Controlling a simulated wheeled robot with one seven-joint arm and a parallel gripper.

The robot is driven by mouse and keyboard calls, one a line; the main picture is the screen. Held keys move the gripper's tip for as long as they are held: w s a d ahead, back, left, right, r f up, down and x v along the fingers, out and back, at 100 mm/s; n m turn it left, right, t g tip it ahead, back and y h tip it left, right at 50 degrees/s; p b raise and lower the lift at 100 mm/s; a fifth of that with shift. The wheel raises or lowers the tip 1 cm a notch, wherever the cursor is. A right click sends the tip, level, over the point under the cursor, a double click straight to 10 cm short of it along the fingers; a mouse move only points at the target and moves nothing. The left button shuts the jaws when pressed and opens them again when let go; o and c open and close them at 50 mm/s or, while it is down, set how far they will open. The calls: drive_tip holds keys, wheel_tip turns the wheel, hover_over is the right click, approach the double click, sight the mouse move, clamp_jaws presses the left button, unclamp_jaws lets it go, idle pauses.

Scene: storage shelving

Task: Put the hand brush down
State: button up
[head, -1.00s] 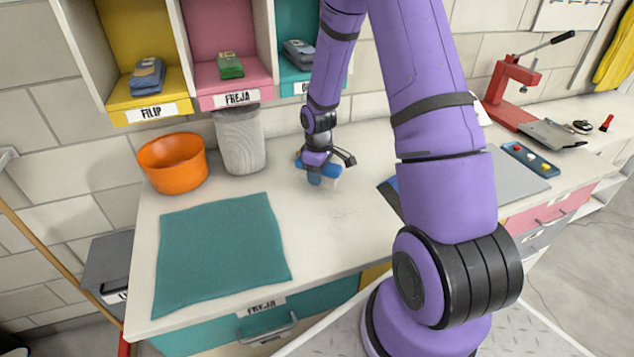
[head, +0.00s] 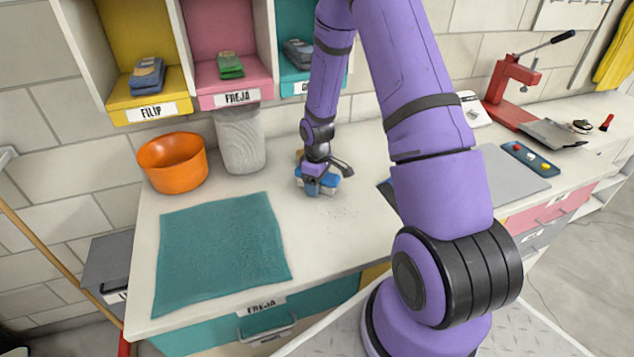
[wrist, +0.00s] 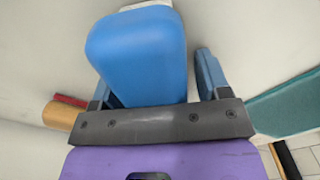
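The hand brush has a blue body (wrist: 137,55), with a bit of white at its far end in the wrist view. In the head view the brush (head: 329,180) is low at the white counter (head: 350,225), seemingly resting on it, partly hidden by my gripper. My gripper (head: 313,186) is right over it. In the wrist view my gripper (wrist: 157,85) has its fingers apart on either side of the blue body. A gap shows between the body and the right finger; the left finger is partly hidden behind the body.
A tan block with a red edge (wrist: 62,112) lies left in the wrist view. An orange bowl (head: 172,163) and a grey bin (head: 240,141) stand left of my gripper. A teal cloth (head: 220,250) lies front left. Dark crumbs (head: 338,211) lie on the counter before the brush.

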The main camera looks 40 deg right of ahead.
wheel_tip(320, 180, up, 12)
drive_tip(key=shift+r, duration=0.25)
drive_tip(key=s+a+r+m+t+h, duration=0.1)
drive_tip(key=s+a+r, duration=0.25)
drive_tip(key=r, duration=0.55)
drive_tip(key=s+a+r+m+t, duration=0.1)
drive_tip(key=s+a+r+m, duration=0.3)
drive_tip(key=r, duration=0.6)
drive_tip(key=s+a+r+t, duration=0.1)
drive_tip(key=s+a+r, duration=0.1)
drive_tip(key=s, duration=0.4)
drive_tip(key=s+a+r+t, duration=0.1)
drive_tip(key=s+r, duration=0.3)
drive_tip(key=s, duration=0.2)
drive_tip(key=s+a+r+t+y, duration=0.1)
drive_tip(key=s+a+r, duration=0.1)
drive_tip(key=s, duration=0.5)
drive_tip(key=shift+a+r+m, duration=0.3)
drive_tip(key=shift+r+m, duration=0.1)
drive_tip(key=shift+r, duration=0.5)
drive_tip(key=shift+o, duration=0.4)
